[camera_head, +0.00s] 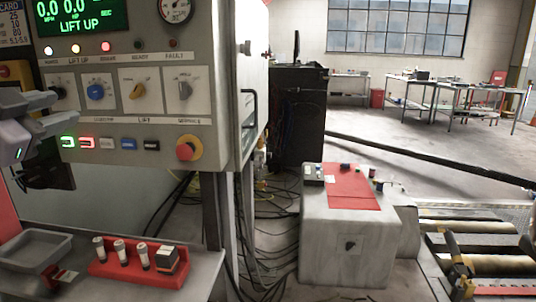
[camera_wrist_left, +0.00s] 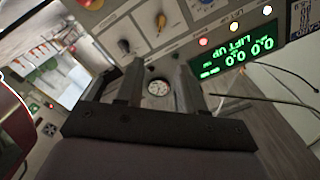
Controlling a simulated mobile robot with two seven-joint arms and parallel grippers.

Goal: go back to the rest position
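My left gripper (camera_head: 66,108) is at the left edge of the head view, in front of the lower left of the grey control panel (camera_head: 215,60). In the left wrist view its two dark fingers (camera_wrist_left: 158,72) stand apart with nothing between them but a round gauge on the panel behind. I cannot tell the exact gap between the fingers and the panel. The panel's green display (camera_head: 80,16) reads LIFT UP with zeros. My right gripper is not in view.
Below the panel, a shelf carries a grey tray (camera_head: 35,246) and a red holder (camera_head: 110,268) with several small cylinders. A red mushroom button (camera_head: 186,151) sticks out of the panel. Rollers (camera_head: 480,265) and a grey box (camera_head: 350,245) stand right. Cables cover the floor between.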

